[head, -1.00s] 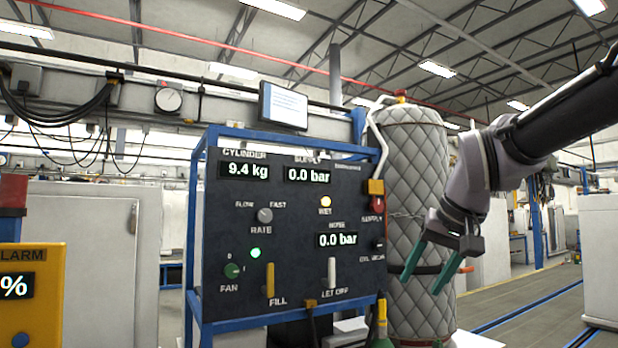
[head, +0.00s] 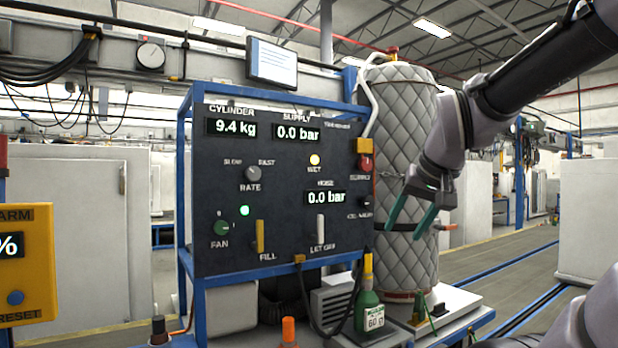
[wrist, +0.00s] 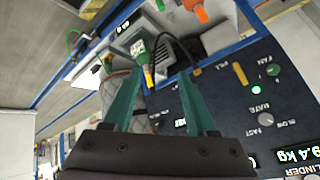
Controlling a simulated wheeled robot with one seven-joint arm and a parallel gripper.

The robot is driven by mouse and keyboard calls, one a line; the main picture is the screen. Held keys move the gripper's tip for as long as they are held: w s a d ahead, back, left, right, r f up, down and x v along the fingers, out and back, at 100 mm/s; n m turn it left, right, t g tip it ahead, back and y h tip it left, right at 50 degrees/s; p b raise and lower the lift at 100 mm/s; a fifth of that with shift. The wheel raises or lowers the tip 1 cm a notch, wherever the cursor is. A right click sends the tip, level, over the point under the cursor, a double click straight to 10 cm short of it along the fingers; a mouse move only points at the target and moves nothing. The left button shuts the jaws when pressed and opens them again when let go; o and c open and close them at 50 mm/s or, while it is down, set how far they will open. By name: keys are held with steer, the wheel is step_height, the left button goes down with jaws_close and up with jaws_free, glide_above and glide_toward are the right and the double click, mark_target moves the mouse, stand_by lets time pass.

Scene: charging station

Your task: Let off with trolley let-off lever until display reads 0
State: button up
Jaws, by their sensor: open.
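The white let-off lever (head: 320,229) stands upright above the LET OFF label on the dark trolley panel (head: 285,165). The hose display (head: 326,197) above it reads 0.0 bar. The supply display (head: 297,131) reads 0.0 bar and the cylinder display (head: 232,127) reads 9.4 kg. My gripper (head: 403,230) is open and empty, to the right of the lever in the head view, with its teal fingers pointing down-left.
A yellow fill lever (head: 260,236) stands left of the let-off lever; it also shows in the wrist view (wrist: 240,73). A quilted cylinder (head: 405,150) stands behind my gripper. A green bottle (head: 368,312) is below the panel. A yellow alarm box (head: 28,270) is at left.

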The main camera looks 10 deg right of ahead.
steer(key=w+d+n+t+h, duration=0.2)
steer(key=w+t, duration=0.1)
steer(key=w, duration=1.2)
steer(key=n+t+y, duration=0.6)
steer(key=n+y, duration=0.1)
steer(key=y, duration=0.1)
glide_toward(322, 219)
steer(key=w, duration=0.1)
steer(key=x, duration=1)
steer(key=shift+s+a, duration=0.15)
steer(key=shift+a, duration=0.15)
jaws_close()
